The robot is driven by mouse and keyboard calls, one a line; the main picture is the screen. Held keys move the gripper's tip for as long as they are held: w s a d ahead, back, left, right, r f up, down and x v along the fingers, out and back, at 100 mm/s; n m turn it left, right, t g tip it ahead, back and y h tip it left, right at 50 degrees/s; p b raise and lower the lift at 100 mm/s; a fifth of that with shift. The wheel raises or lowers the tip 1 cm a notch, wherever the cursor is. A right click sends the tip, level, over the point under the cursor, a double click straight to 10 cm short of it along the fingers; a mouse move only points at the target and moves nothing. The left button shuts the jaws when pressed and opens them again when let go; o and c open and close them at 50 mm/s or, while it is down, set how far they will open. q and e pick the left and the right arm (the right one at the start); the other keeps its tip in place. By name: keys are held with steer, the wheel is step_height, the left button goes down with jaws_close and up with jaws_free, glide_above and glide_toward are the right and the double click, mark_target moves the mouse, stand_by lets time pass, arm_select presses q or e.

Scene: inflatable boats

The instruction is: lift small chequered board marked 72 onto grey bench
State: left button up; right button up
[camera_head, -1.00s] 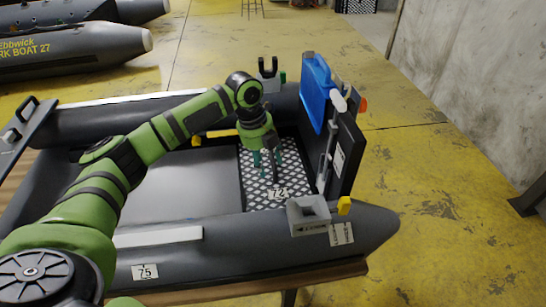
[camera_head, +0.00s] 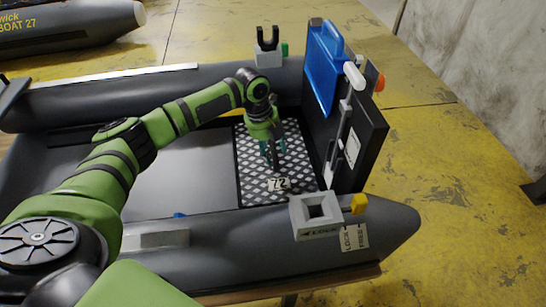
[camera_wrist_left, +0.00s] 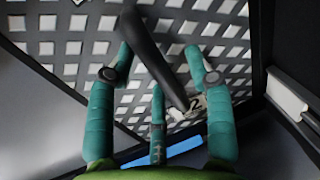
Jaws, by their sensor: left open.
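The small chequered board (camera_head: 291,150), black and white with a "72" tag (camera_head: 279,184), lies inside the grey boat near its upright end panel. My right gripper is out of view.
A grey block with a square hole (camera_head: 316,215) sits on the near tube (camera_head: 250,245). The far tube (camera_head: 150,92) closes the back. Yellow floor lies beyond.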

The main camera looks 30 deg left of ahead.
arm_select(q)
jaws_close()
steer(key=shift+w+r, duration=0.1)
